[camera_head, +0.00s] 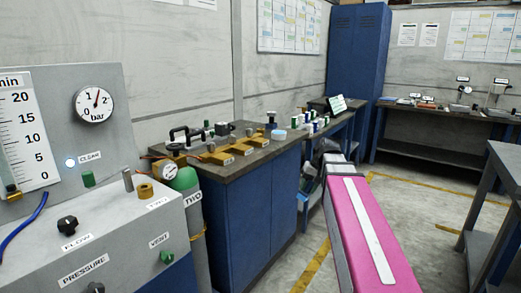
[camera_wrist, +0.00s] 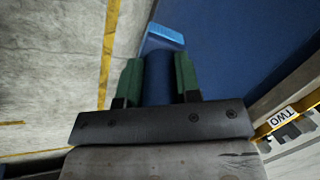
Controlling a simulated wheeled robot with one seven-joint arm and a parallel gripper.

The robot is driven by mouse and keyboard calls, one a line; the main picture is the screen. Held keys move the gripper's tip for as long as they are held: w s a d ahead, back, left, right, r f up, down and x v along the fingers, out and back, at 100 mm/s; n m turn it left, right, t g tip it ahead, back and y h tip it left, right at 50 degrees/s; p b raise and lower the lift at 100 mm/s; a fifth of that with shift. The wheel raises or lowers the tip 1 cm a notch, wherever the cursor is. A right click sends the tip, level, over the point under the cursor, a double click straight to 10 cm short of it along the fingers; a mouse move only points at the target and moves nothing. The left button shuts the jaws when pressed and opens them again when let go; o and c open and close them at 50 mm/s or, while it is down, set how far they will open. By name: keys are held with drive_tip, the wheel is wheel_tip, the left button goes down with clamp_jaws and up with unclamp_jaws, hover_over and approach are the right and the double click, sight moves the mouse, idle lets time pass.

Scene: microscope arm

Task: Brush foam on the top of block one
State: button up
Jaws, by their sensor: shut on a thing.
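In the wrist view my gripper (camera_wrist: 158,78) is shut, its green fingers on both sides of the dark blue handle of a brush (camera_wrist: 163,36). The brush's light blue bristle end points away from the gripper, over floor and blue cabinet, touching no block. In the head view several brass blocks (camera_head: 222,157) stand along the bench edge with small white labels too small to read. A brass piece labelled TWO (camera_wrist: 283,118) shows at the wrist view's right. A small round light-blue-topped thing (camera_head: 278,135) sits near the blocks; I cannot tell whether it is foam. My arm mostly hides my gripper in the head view.
The dark bench top (camera_head: 215,179) sits on blue cabinets (camera_head: 255,215). A green gas cylinder (camera_head: 186,180) and a grey control panel (camera_head: 95,240) stand at the left. Bottles (camera_head: 316,125) stand farther back. Another grey table (camera_head: 503,200) is at the right, with open floor between.

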drive_tip(key=shift+s, duration=0.35)
drive_tip(key=w+a+r+t, duration=0.1)
drive_tip(key=w+a+r, duration=0.45)
drive_tip(key=a, duration=0.35)
drive_tip(key=w+a+r, duration=0.5)
drive_tip(key=a+r, duration=0.2)
drive_tip(key=a, duration=0.2)
drive_tip(key=w+a+r+t, duration=0.1)
drive_tip(key=a+r, duration=0.5)
drive_tip(key=a, duration=0.3)
drive_tip(key=a+r, duration=0.7)
drive_tip(key=a, duration=0.2)
drive_tip(key=shift+h, duration=0.4)
drive_tip(key=shift+w+f, duration=0.1)
drive_tip(key=shift+f, duration=2.65)
drive_tip(key=shift+w+m, duration=0.1)
drive_tip(key=shift+m, duration=0.2)
